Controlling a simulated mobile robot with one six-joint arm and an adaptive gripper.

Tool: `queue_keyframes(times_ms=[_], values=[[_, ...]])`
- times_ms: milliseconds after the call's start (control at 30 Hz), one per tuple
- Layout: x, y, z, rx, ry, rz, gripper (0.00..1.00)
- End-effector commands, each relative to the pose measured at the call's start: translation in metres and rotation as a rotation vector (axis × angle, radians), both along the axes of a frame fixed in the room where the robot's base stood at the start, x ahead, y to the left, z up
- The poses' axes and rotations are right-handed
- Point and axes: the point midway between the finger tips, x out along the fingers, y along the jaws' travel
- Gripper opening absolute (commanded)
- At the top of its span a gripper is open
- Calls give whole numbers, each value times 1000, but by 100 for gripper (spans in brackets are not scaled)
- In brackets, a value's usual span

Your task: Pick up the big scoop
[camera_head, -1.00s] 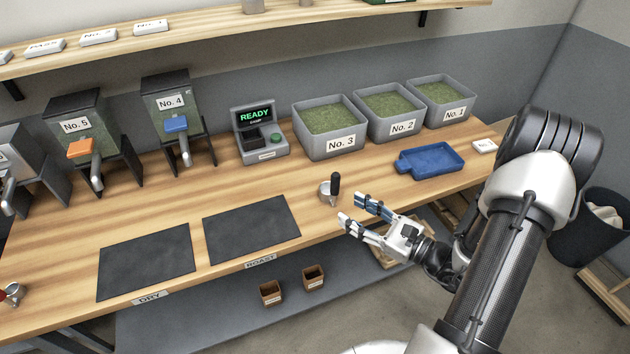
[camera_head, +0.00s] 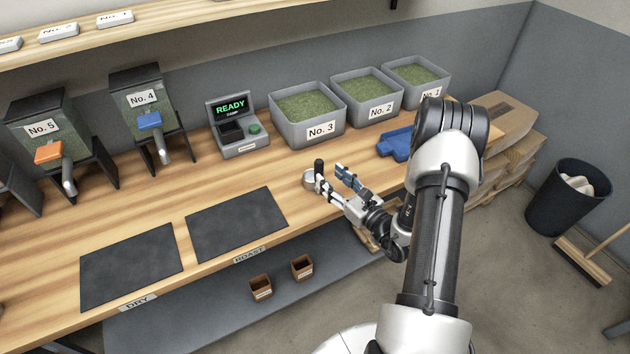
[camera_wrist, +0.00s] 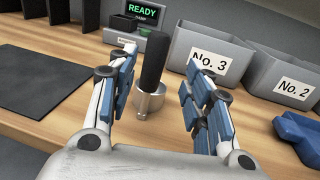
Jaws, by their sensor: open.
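The big scoop (camera_head: 309,181) is a metal cup with an upright black handle, standing on the wooden bench in front of the No. 3 bin. In the wrist view, the scoop's black handle (camera_wrist: 153,62) rises between my open fingers, and its metal cup (camera_wrist: 148,103) rests on the bench just beyond them. My gripper (camera_head: 330,180) is open and empty, with its fingers either side of the handle as seen from the wrist. I cannot tell whether a finger touches the scoop. It also shows in the wrist view (camera_wrist: 158,85).
The No. 3 bin (camera_head: 318,131) stands behind the scoop, with a blue tray (camera_head: 393,144) to the right. The READY machine (camera_head: 236,130) is back left. A dark mat (camera_head: 236,223) lies left of the scoop. The bench's front edge is close below my gripper.

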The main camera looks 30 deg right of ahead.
Motion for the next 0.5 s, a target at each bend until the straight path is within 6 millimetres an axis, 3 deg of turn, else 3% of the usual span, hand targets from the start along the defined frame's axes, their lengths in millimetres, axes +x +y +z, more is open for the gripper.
queue_keyframes(times_ms=[167,500], values=[[11,4,-2,0,-1,2,46],[52,18,-8,-1,-1,1,46]])
